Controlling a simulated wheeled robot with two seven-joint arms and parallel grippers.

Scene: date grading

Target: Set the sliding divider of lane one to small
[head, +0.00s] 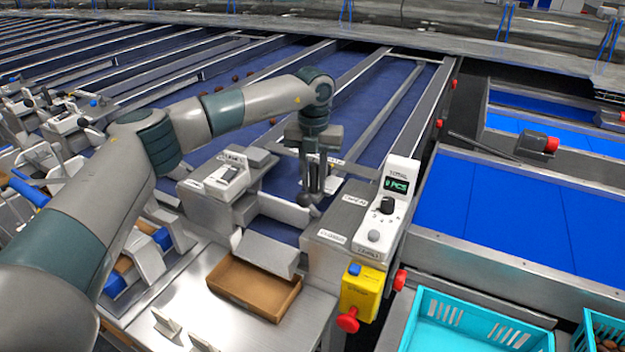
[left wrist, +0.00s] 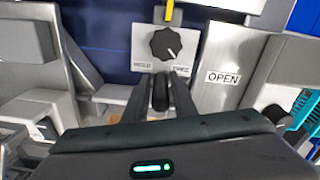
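My left gripper (head: 312,194) points down at the front of a blue lane, between two grey side housings. In the left wrist view its fingers (left wrist: 160,95) stand on both sides of a dark rounded piece, and I cannot tell whether they touch it. Just beyond is a white plate (left wrist: 143,45) with a black dial (left wrist: 166,43) and two small labels below it. A yellow strip (left wrist: 169,10) shows above the dial. In the head view my gripper hides most of this plate. I cannot make out the divider or a size marking clearly. My right gripper is not in view.
The right housing carries a white panel (head: 398,185) with a display and black knob. A yellow box (head: 362,290) with a red button hangs in front. A brown tray (head: 222,283) lies below the lane. Turquoise crates (head: 490,318) stand at the lower right.

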